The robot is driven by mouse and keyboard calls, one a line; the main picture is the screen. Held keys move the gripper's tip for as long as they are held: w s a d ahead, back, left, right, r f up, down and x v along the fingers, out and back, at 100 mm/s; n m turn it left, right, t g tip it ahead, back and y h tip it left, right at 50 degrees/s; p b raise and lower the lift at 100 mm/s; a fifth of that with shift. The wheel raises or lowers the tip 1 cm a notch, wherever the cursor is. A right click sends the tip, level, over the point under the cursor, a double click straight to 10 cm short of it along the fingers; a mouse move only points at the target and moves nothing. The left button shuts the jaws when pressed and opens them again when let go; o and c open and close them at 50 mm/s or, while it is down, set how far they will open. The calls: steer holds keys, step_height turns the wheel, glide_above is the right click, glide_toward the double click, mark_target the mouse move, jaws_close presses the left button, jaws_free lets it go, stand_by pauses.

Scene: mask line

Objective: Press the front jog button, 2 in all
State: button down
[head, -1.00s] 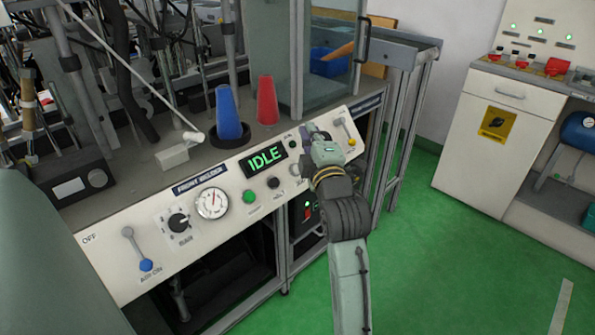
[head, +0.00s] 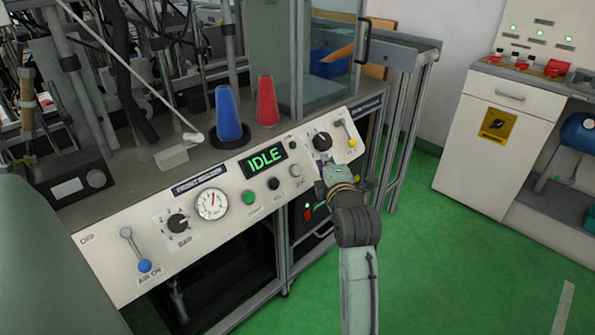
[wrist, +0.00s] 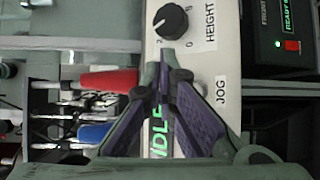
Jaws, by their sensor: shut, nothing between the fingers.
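The front welder panel (head: 115,261) is white and slopes toward me. A pale round button (head: 296,171) sits on it, right of a black button (head: 273,184) and a green button (head: 249,197). My gripper (head: 322,160) is shut and empty, right of the pale button and below the black HEIGHT knob (head: 322,141). In the wrist view my fingertips (wrist: 165,55) are just below that knob. I cannot tell whether they touch the panel.
The green IDLE display (head: 264,159) is lit above the buttons. Blue (head: 228,112) and red (head: 267,101) cones stand on the bench behind the panel. A yellow-tipped lever (head: 347,132) is right of the knob. The green floor at right is open before a white cabinet (head: 490,140).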

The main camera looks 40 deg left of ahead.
steer(key=a+f+b, duration=0.1)
steer(key=a+f, duration=0.1)
steer(key=a+f+b, duration=0.1)
steer(key=a+f, duration=0.1)
steer(key=a, duration=0.1)
steer(key=shift+w+a+f, duration=0.2)
steer(key=shift+a+f, duration=0.15)
steer(key=shift+f, duration=0.1)
stand_by(1.2)
steer(key=shift+a+f+b, duration=0.2)
steer(key=shift+a+b, duration=0.1)
steer(key=shift+a+f, duration=0.25)
steer(key=shift+a, duration=0.15)
stand_by(0.9)
steer(key=shift+d+r, duration=0.5)
steer(key=shift+d, duration=0.15)
steer(key=shift+d+r, duration=0.1)
steer(key=d+r, duration=0.1)
steer(key=d, duration=0.1)
steer(key=d+r+p, duration=0.1)
steer(key=r, duration=0.1)
steer(key=shift+s+d, duration=0.15)
steer(key=shift+d, duration=0.2)
